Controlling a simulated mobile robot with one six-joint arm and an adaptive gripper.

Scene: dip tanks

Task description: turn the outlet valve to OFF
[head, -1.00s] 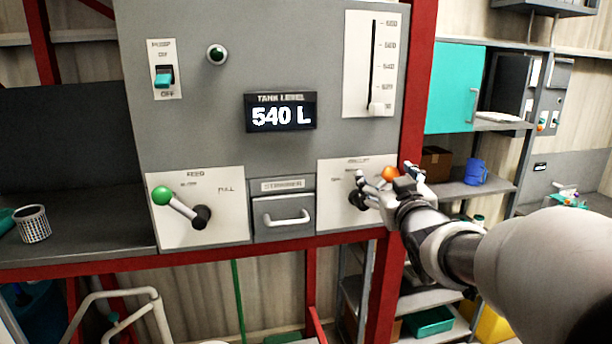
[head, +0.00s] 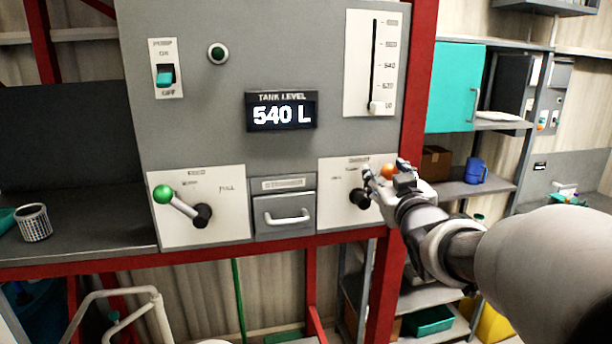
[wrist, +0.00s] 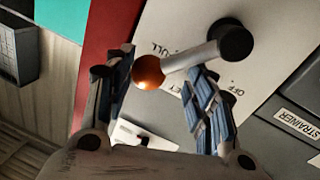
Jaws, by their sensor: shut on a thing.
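The valve lever with an orange ball (head: 388,171) sits on a white plate (head: 340,225) at the lower right of the grey panel. Its dark hub (head: 359,198) is at the lower left of the ball, so the lever points up and right. In the wrist view the orange ball (wrist: 148,72), pale rod and dark hub (wrist: 235,40) show, with FULL and OFF printed on the plate. My gripper (head: 385,168) is shut on the lever, one finger at the ball and the other along the rod. Part of the plate's lettering is hidden or too small to read.
A similar lever with a green ball (head: 163,194) is at the left. The STRAINER drawer (head: 284,216) lies between the two plates. Above are a teal switch (head: 166,75), a 540 L display (head: 281,113) and a slider (head: 376,107). A red post (head: 417,90) stands close at right.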

